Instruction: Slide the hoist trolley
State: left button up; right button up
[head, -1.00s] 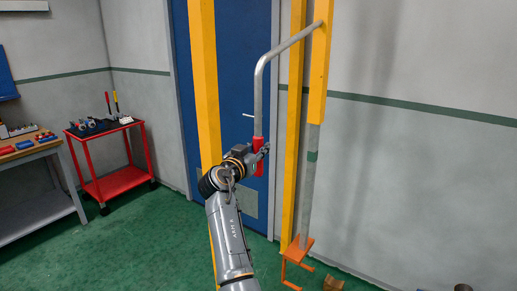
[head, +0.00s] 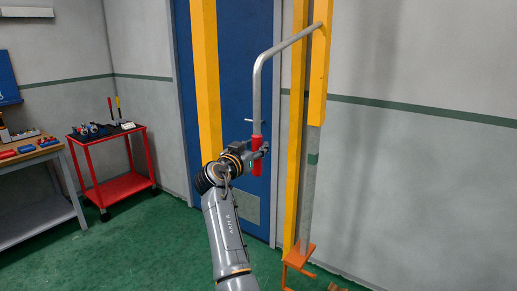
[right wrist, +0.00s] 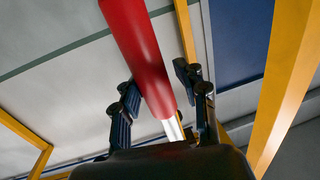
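A bent grey pipe (head: 257,95) comes out from the yellow upright post (head: 320,75) and hangs down to a red grip (head: 257,160). My right gripper (head: 261,149) is at the red grip, in front of the blue door. In the right wrist view the red grip (right wrist: 140,55) runs between the two parted fingers (right wrist: 160,95), with a gap visible at the right finger. No part is clearly recognisable as the hoist trolley. My left gripper is out of view.
A blue door (head: 236,70) stands behind the yellow posts (head: 205,80). A red cart (head: 122,187) with tools stands at left, beside a workbench (head: 30,155). An orange bracket (head: 300,257) sits at the post's foot. Green floor between is clear.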

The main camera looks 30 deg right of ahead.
jog(key=shift+w+a, duration=0.1)
jog(key=shift+a, duration=0.05)
jog(key=shift+s+a, duration=0.1)
jog(key=shift+s, duration=0.15)
jog(key=v, duration=0.7)
jog(key=shift+w+a, duration=0.1)
jog(key=shift+a, duration=0.05)
